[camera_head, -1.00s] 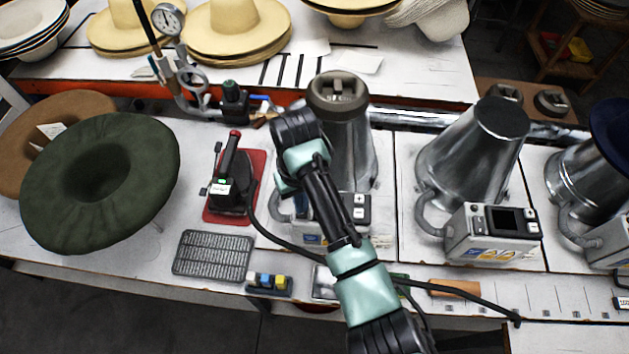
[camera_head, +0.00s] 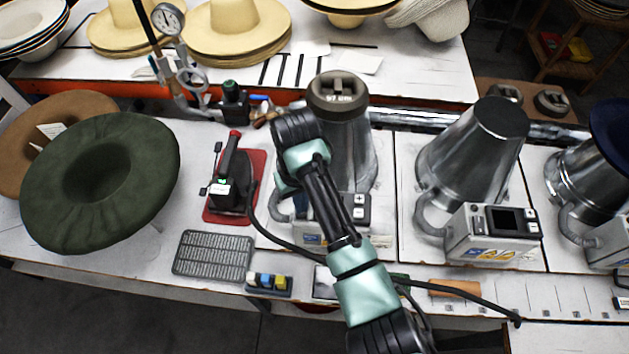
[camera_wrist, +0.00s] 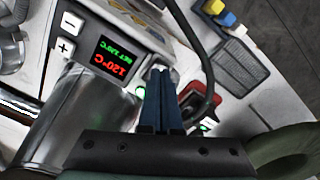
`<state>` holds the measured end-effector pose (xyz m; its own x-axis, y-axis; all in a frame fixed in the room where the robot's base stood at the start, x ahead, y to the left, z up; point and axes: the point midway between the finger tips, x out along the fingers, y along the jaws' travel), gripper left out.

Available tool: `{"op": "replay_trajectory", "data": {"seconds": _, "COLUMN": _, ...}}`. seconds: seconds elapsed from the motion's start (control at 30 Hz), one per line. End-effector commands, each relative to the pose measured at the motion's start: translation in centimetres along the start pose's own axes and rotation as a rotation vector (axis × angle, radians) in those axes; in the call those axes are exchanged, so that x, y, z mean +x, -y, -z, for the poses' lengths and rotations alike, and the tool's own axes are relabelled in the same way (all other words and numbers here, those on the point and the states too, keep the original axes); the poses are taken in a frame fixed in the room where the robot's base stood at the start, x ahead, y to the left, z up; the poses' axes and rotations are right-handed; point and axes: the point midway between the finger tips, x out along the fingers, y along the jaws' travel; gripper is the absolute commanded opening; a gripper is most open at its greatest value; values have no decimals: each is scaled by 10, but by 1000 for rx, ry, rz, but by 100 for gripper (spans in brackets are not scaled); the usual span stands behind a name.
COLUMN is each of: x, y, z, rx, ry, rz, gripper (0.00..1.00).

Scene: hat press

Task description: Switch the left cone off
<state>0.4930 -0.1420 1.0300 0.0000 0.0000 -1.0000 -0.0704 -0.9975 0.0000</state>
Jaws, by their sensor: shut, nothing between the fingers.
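In the wrist view the cone's metal side (camera_wrist: 85,112) is at the left, and the box's display (camera_wrist: 113,58) is lit, showing 120°C in red and a green set line. Plus and minus buttons sit beside it. A green light (camera_wrist: 141,92) glows next to my fingers. My gripper (camera_wrist: 159,74) is shut and empty, its tips at the box's end by a pale switch-like part; contact is unclear.
A black iron (camera_head: 230,180) stands on a red pad left of the cone, its cable passing near my arm. A grey grid mat (camera_head: 213,255) lies in front. A green hat (camera_head: 140,155) is at the left. The middle cone (camera_head: 470,155) stands at the right.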

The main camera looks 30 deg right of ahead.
Motion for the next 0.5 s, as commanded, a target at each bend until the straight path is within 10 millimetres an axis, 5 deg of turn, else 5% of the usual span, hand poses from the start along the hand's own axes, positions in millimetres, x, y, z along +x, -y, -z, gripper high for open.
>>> {"op": "replay_trajectory", "data": {"seconds": 0.5, "x": 6, "y": 0, "z": 0, "rx": 0, "ry": 1, "rz": 1, "gripper": 0}}
